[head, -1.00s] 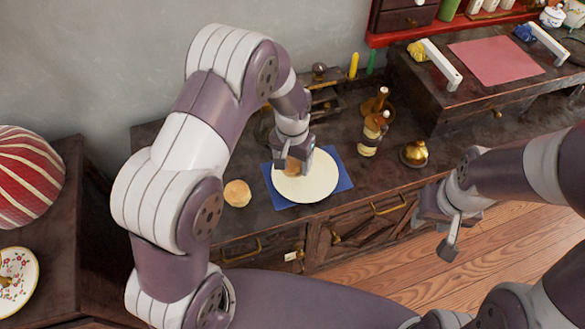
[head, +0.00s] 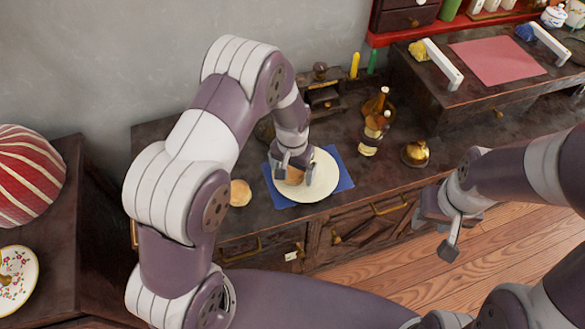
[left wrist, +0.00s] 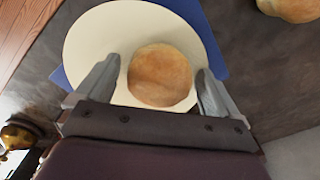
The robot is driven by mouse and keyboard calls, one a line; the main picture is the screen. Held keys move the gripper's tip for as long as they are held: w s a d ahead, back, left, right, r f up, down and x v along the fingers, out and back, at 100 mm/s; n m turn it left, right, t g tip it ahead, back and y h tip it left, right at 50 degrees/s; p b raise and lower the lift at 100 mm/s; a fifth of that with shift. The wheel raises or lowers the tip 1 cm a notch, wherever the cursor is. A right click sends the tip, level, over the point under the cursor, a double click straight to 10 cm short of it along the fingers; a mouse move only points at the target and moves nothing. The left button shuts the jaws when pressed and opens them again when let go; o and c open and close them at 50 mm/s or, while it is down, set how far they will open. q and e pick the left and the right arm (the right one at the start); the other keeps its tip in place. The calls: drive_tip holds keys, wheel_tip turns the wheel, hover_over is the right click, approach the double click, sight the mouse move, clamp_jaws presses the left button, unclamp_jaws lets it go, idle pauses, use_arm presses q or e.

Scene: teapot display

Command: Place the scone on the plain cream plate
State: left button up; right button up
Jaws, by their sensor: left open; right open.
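The golden-brown scone (head: 295,177) is on the plain cream plate (head: 326,176), toward the plate's left part in the head view. In the left wrist view the scone (left wrist: 160,76) lies over the cream surface (left wrist: 88,42). My left gripper (head: 294,178) is open around it, with one finger on each side; a gap shows at both sides in the left wrist view (left wrist: 157,70). Contact between scone and plate is partly hidden. My right gripper (head: 442,232) is open and empty, off to the right in front of the cabinet.
The plate lies on a blue cloth (head: 344,166). A second round bun (head: 240,192) sits on the dark cabinet top left of the cloth. Bottles (head: 370,134) and a brass bell (head: 415,153) stand to the right. A raised dark stand (head: 470,100) is further right.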

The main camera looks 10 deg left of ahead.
sight(290, 169)
use_arm(q)
wheel_tip(290, 169, up, 13)
drive_tip(key=s+a+r+n, duration=0.1)
drive_tip(key=s+a+r, duration=0.1)
drive_tip(key=s, duration=0.5)
drive_tip(key=s+a+r+n+t, duration=0.1)
drive_tip(key=s+a, duration=0.3)
drive_tip(key=s, duration=0.4)
drive_tip(key=shift+a+r+n+p, duration=0.15)
drive_tip(key=shift+r+n+p, duration=0.2)
drive_tip(key=shift+r, duration=0.15)
